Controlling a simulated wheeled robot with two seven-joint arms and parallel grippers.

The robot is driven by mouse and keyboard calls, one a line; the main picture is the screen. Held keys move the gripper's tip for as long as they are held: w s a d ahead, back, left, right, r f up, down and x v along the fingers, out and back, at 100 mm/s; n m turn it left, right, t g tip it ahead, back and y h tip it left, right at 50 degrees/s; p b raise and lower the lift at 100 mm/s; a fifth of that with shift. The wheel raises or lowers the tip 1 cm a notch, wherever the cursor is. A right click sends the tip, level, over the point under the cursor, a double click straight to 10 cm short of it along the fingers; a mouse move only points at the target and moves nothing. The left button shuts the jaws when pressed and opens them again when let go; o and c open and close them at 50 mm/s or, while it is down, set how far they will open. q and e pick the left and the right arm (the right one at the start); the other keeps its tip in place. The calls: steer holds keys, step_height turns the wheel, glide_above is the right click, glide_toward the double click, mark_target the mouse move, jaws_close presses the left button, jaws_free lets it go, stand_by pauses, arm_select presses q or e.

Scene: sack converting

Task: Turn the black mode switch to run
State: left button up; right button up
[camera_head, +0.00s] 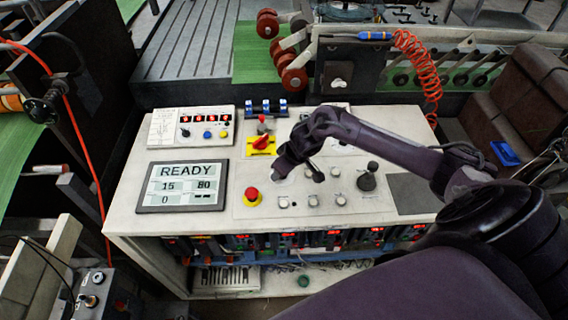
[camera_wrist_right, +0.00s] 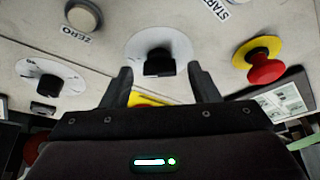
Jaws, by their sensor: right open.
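A black switch knob (camera_wrist_right: 158,63) sits on a round white dial plate in the right wrist view, on the pale panel. The dial's lettering is too small to read, so its setting cannot be told. My right gripper (camera_wrist_right: 162,85) is open, with one finger to each side of this knob in the picture and no clear contact. A second black knob (camera_wrist_right: 47,86) on a similar dial is further left. In the head view my right gripper (camera_head: 298,172) is over the middle of the console (camera_head: 220,225) and hides part of the panel. My left gripper is not in view.
A red stop button on yellow (camera_head: 252,195) is close to the right gripper. A READY display (camera_head: 182,185) lies left of it. A red and yellow rotary switch (camera_head: 262,143) is behind, and a large black knob (camera_head: 368,178) is to the right.

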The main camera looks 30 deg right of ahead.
mark_target(291, 182)
steer(key=b+v, duration=0.1)
steer(key=v, duration=0.6)
steer(key=shift+r, duration=0.35)
steer(key=shift+s, duration=0.15)
